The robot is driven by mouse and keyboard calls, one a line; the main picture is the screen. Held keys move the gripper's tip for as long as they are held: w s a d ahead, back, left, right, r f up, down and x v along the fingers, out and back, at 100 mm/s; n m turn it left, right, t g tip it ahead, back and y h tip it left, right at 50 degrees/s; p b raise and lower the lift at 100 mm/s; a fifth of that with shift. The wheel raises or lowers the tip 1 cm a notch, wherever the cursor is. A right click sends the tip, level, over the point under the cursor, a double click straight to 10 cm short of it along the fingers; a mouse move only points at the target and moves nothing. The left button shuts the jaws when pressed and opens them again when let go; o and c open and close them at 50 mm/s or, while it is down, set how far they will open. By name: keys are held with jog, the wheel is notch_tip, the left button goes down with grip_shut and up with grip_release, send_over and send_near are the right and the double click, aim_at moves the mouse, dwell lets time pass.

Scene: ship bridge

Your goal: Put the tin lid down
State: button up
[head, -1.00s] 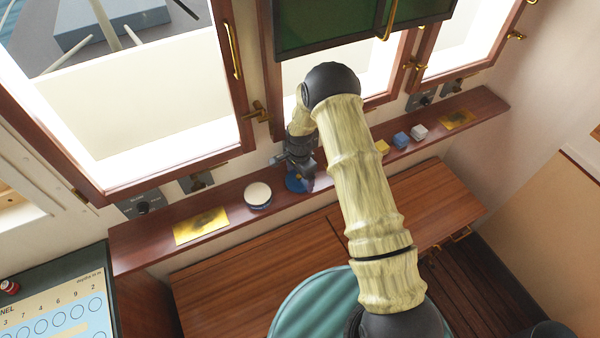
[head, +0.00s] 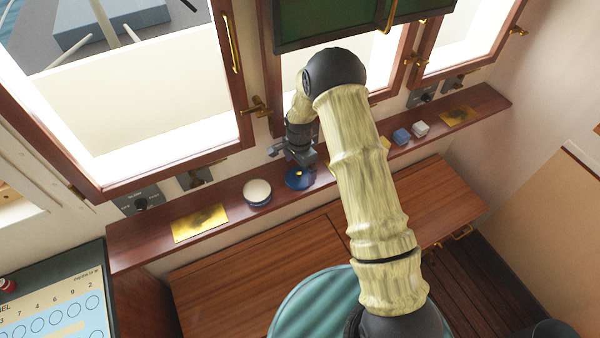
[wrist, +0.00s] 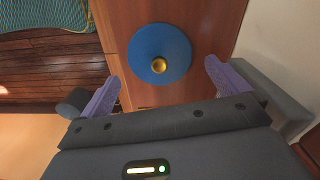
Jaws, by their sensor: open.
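The tin lid is a blue disc (head: 299,179) with a small brass knob, lying flat on the brown wooden shelf. In the wrist view the lid (wrist: 147,52) shows whole, between and beyond the fingertips. My gripper (head: 301,164) is open and empty just above the lid, its purple-padded fingers (wrist: 162,75) apart on either side and not touching it. A round tin (head: 257,193) with a pale top and blue side stands on the shelf to the left of the lid.
The narrow shelf (head: 150,238) runs under the windows. A brass plate (head: 200,223) lies left of the tin. My arm hides part of the shelf.

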aim_at(301, 173)
notch_tip(301, 173, up, 9)
jog(key=b, duration=0.3)
dwell(0.5)
jog(key=s+d+r+n+t, duration=0.1)
jog(key=s+d+r+n, duration=0.2)
jog(key=s, duration=0.4)
jog(key=s+d+r+n, duration=0.4)
jog(key=s, duration=0.4)
jog(key=s+d+r+n+t, duration=0.1)
jog(key=s+d+r+n, duration=0.3)
jog(key=s, duration=0.4)
jog(key=shift+s+t, duration=0.15)
jog(key=shift+t, duration=0.15)
jog(key=shift+d, duration=0.1)
